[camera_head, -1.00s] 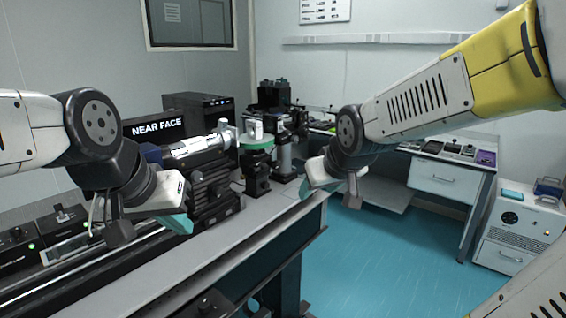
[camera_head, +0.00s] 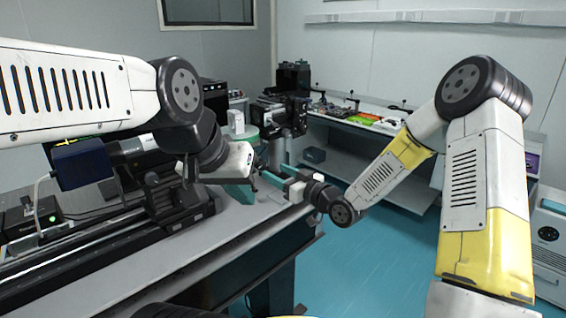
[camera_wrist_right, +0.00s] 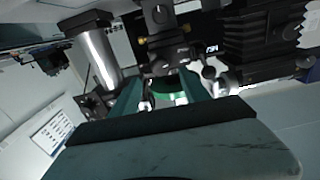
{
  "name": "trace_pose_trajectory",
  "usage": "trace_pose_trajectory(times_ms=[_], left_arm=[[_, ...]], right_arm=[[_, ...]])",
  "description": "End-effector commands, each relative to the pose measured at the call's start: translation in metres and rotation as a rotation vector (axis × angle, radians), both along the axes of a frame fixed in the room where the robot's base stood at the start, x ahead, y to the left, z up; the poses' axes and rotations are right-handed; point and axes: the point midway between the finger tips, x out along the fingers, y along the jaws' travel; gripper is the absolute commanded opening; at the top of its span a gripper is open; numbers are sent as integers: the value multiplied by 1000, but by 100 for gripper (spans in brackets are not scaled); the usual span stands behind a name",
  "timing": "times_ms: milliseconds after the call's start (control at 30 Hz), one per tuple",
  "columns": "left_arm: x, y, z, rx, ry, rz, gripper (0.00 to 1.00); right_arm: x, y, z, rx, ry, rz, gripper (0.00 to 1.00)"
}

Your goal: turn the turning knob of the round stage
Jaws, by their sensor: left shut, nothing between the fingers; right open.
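My left gripper (camera_head: 242,192) is shut and empty, in front of the stage.
A black rail with dark mounts (camera_head: 180,200) runs along the optical table (camera_head: 215,240). A silver post (camera_wrist_right: 98,58) and dark mounts crowd the stage in the wrist view. A side bench (camera_head: 350,125) stands behind. The blue floor (camera_head: 375,250) is free.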

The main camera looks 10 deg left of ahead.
Motion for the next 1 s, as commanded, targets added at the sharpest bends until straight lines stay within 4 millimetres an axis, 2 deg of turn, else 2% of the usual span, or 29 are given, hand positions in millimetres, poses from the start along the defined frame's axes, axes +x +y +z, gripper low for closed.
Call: trace_pose_trajectory(times_ms=[300, 500, 867, 1000], left_arm=[[0, 0, 0, 0, 0, 0, 0], [0, 0, 0, 0, 0, 0, 0], [0, 0, 0, 0, 0, 0, 0], [0, 0, 0, 0, 0, 0, 0]], right_arm=[[27, 37, 0, 1, -2, 3, 54], [42, 55, 0, 0, 0, 1, 54], [46, 60, 0, -1, -1, 0, 54], [46, 59, 0, -1, -1, 0, 26]])
